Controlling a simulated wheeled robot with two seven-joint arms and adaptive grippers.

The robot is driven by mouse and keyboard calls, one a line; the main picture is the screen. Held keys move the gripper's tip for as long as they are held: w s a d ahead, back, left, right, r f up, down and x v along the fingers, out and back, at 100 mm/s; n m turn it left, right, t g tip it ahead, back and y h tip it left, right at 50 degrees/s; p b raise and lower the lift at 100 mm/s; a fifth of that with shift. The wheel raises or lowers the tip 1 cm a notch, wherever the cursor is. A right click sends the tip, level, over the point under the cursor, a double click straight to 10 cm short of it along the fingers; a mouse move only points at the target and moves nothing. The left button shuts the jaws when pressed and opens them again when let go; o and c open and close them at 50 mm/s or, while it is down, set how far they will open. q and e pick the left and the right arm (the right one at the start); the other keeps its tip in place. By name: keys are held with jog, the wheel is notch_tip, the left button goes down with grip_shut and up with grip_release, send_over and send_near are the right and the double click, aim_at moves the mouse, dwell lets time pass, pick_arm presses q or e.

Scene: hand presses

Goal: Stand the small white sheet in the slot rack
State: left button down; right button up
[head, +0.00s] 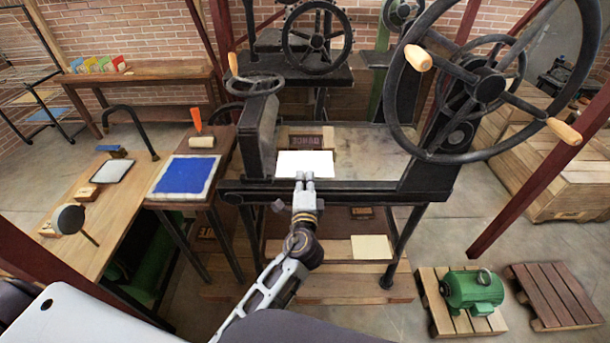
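A small white sheet (305,162) is at the front middle of the press bed, just in front of a dark lettered block. My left gripper (305,177) is at its near edge, with its two fingertips side by side and close together. The fingertips meet or overlap the sheet's lower edge in the picture; whether they pinch it cannot be told. The slot rack appears to be the low holder with several coloured cards (98,64) on the wooden bench at the back left; its slots are too small to make out. My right gripper is not in view.
The press's large handwheel (487,82) stands to the right of the bed. A side table left of it holds a blue slab (184,175) and a roller (201,142). A pale sheet (371,247) lies below the press. A green motor (473,290) sits on a pallet.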

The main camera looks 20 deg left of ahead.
pick_arm(q)
jog(key=shift+v, duration=0.8)
